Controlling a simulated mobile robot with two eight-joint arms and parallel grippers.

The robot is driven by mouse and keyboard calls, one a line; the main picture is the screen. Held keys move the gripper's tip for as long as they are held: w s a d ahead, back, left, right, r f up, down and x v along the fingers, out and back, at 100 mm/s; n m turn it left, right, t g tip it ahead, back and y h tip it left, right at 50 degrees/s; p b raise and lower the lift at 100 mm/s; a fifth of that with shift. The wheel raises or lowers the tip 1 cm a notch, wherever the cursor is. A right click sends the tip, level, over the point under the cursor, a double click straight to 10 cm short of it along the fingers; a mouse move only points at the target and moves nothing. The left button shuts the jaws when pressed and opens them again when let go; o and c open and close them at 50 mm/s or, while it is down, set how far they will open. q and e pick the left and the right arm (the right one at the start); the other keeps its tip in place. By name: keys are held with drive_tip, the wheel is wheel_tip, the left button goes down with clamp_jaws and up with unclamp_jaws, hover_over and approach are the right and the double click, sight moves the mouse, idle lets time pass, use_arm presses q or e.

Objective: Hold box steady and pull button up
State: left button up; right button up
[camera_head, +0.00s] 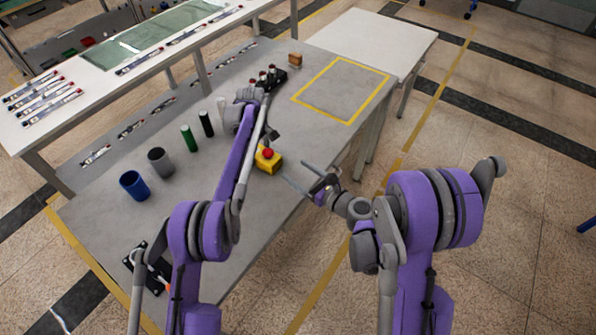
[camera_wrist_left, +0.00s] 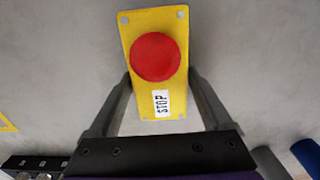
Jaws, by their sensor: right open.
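A yellow box (camera_head: 269,164) with a red button (camera_head: 267,153) on top stands on the grey table near its front edge. In the left wrist view the box (camera_wrist_left: 145,90) fills the middle, with its red button (camera_wrist_left: 155,57) and a STOP label facing the camera. My left gripper (camera_wrist_left: 160,78) has one finger against each side of the box, close to the button. In the head view my left gripper (camera_head: 268,138) is at the far side of the box. My right gripper (camera_head: 293,171) is open and empty, just right of the box, with its fingers spread and apart from it.
A blue cup (camera_head: 133,186), a grey cup (camera_head: 160,162) and several cylinders stand left of my left arm. A black fixture (camera_head: 272,77) and a small brown block (camera_head: 295,60) are farther back. The yellow-outlined area (camera_head: 340,90) is clear.

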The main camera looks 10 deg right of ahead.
sight(259, 152)
use_arm(q)
drive_tip(key=shift+o, duration=0.9)
drive_tip(key=shift+r, duration=0.1)
